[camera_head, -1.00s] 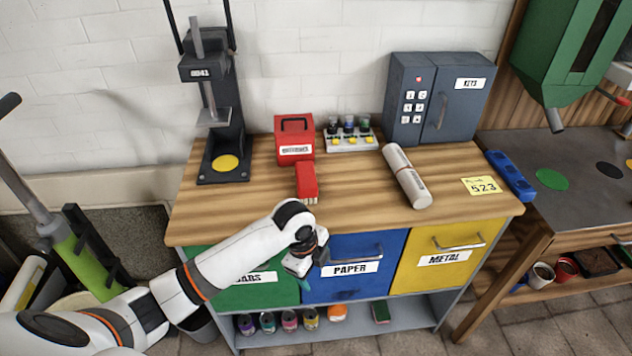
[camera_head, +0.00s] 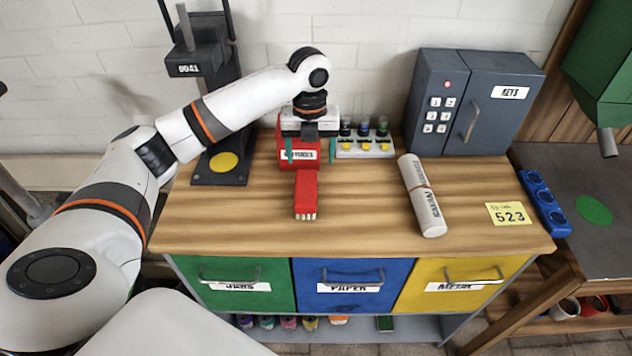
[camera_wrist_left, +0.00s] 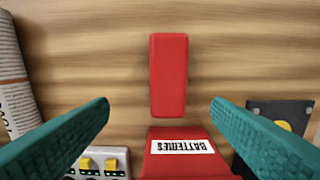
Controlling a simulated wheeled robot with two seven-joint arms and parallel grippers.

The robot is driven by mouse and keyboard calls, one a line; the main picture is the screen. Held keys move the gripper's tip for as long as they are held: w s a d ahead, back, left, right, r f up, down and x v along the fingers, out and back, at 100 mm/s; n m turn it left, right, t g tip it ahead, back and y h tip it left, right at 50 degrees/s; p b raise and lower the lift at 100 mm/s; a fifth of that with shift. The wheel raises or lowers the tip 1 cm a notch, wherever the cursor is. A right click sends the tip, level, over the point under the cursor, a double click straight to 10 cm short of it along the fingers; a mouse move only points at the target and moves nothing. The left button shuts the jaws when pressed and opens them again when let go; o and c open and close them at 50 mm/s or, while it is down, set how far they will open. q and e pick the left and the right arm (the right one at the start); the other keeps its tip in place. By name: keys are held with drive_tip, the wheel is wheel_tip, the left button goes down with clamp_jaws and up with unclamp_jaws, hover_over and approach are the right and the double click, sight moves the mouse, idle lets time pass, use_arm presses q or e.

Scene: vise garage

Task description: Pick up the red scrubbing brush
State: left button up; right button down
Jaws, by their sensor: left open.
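The red scrubbing brush (camera_head: 306,194) lies on the wooden top of the cabinet, its pale bristles showing at the near end, in front of the red batteries box. My left gripper (camera_head: 305,154) is open and empty, pointing down over the batteries box, just behind the brush. In the left wrist view the brush (camera_wrist_left: 168,75) lies between the lines of the two teal fingers (camera_wrist_left: 160,108), beyond their tips and not touched. My right gripper is in neither view.
The batteries box (camera_head: 284,165) stands right below my left gripper. A black press (camera_head: 222,165) stands left. The wooden top (camera_head: 350,235) is clear in front.

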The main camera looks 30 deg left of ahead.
sight(305, 186)
use_arm(q)
drive_tip(key=f, duration=0.1)
drive_tip(key=s+f, duration=0.1)
drive_tip(key=f, duration=0.1)
drive_tip(key=f+p, duration=0.1)
drive_tip(key=shift+s+f, duration=0.35)
drive_tip(key=shift+f, duration=0.05)
drive_tip(key=shift+w+f, duration=0.15)
drive_tip(key=shift+f, duration=0.25)
drive_tip(key=shift+w+f, duration=0.1)
drive_tip(key=shift+f, duration=0.2)
drive_tip(key=f, duration=0.1)
drive_tip(key=f+p, duration=0.1)
drive_tip(key=f, duration=0.2)
drive_tip(key=shift+s+a+f+p, duration=0.15)
drive_tip(key=shift+s+a+p, duration=0.05)
drive_tip(key=shift+s+p, duration=0.2)
drive_tip(key=shift+w+f, duration=0.1)
drive_tip(key=shift+f, duration=0.2)
drive_tip(key=c, duration=1.1)
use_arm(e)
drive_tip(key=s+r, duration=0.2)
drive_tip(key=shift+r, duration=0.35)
use_arm(q)
drive_tip(key=shift+r, duration=0.1)
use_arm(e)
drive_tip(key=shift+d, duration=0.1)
